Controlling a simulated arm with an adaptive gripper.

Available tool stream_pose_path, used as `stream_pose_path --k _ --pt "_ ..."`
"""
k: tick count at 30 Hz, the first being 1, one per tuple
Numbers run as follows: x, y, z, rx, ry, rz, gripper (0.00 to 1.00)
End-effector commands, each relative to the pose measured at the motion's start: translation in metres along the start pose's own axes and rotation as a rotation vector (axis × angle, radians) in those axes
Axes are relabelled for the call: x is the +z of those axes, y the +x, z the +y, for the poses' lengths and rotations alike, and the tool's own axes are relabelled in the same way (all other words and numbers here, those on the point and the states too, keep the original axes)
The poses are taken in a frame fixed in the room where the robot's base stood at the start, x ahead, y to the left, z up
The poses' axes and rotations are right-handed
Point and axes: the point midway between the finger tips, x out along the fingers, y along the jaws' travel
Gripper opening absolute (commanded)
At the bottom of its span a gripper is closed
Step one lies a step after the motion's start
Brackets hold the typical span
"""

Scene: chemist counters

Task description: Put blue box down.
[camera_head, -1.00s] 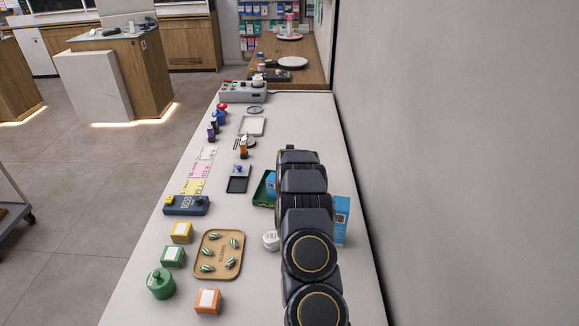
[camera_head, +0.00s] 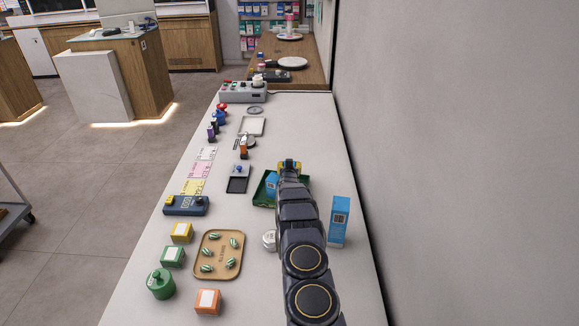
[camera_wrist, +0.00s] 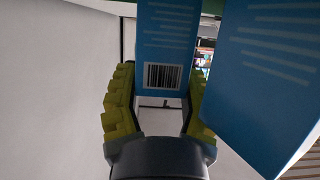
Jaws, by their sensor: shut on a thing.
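In the wrist view my gripper (camera_wrist: 158,98) has its yellow-green fingers on both sides of a blue box (camera_wrist: 161,45) with a barcode. It is shut on this box, whose upper part runs out of the frame. A second blue box (camera_wrist: 265,85) shows large at the right. In the head view my gripper (camera_head: 290,166) is over the far right part of a green tray (camera_head: 262,196). A blue box (camera_head: 271,184) shows at the tray, partly hidden by my arm; I cannot tell if it is the held one. Another blue box (camera_head: 339,221) stands upright near the wall.
A pale jar (camera_head: 269,240) is left of my arm. A wooden tray (camera_head: 221,274) with several striped pieces, coloured boxes and a green canister (camera_head: 160,284) fill the near left. The wall (camera_head: 460,160) bounds the right. Clear counter lies beyond the green tray.

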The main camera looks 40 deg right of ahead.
Motion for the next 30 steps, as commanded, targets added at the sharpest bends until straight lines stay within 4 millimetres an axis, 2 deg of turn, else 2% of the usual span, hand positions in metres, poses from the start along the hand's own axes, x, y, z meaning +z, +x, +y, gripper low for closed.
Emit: stream_pose_path --k 8,9,10,23,30 --pt "0.002 0.001 0.0 0.0 0.0 0.002 0.09" --pt "0.002 0.001 0.0 0.0 0.0 0.002 0.55" --pt "0.002 0.001 0.0 0.0 0.0 0.002 0.68" --pt "-0.001 -0.001 0.001 0.001 0.0 -0.002 0.69" --pt "-0.001 -0.017 0.001 0.002 0.0 -0.004 0.69"
